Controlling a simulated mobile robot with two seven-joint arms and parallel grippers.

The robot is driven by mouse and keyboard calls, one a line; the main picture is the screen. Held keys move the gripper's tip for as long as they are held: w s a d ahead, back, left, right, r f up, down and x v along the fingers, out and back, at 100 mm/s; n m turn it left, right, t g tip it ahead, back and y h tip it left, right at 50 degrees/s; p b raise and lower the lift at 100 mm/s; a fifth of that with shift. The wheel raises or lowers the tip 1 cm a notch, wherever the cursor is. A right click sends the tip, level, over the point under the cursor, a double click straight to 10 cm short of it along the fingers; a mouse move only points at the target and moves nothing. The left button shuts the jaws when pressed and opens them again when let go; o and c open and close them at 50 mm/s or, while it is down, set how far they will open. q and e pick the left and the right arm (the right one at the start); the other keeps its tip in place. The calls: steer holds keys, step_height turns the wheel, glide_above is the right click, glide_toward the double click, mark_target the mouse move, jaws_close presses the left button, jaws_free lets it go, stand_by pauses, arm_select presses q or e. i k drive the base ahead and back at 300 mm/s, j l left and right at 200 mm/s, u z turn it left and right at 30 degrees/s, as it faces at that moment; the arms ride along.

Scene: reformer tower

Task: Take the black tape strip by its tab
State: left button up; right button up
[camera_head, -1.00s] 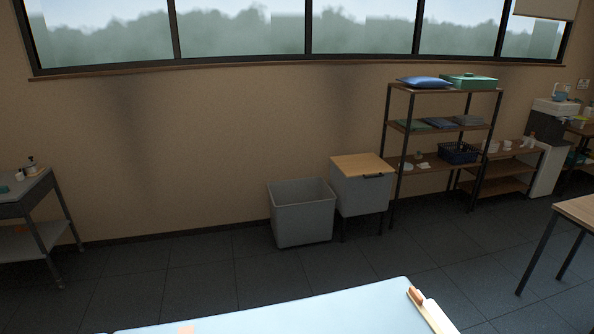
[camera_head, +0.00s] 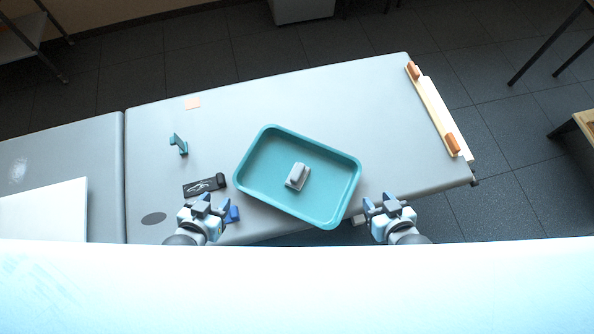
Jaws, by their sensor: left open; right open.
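A black strip (camera_head: 199,188) with a pale squiggle on it lies flat on the grey padded table, left of the teal tray. A raised dark end, perhaps its tab, shows at its right. My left gripper (camera_head: 208,199) is open and empty, just below the strip in the picture; whether it is above the table or touching it I cannot tell. A small blue thing (camera_head: 232,214) lies right beside it, partly hidden. My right gripper (camera_head: 387,202) is open and empty near the table's front edge, right of the tray.
A teal tray (camera_head: 254,141) holds a grey-white block (camera_head: 297,176). A wooden rail (camera_head: 438,112) lines the right edge. The back of the table is mostly clear.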

mark_target(195, 188)
steer(key=k+u, duration=0.2)
steer(key=u, duration=0.3)
steer(key=k+u, duration=0.25)
steer(key=u, duration=0.25)
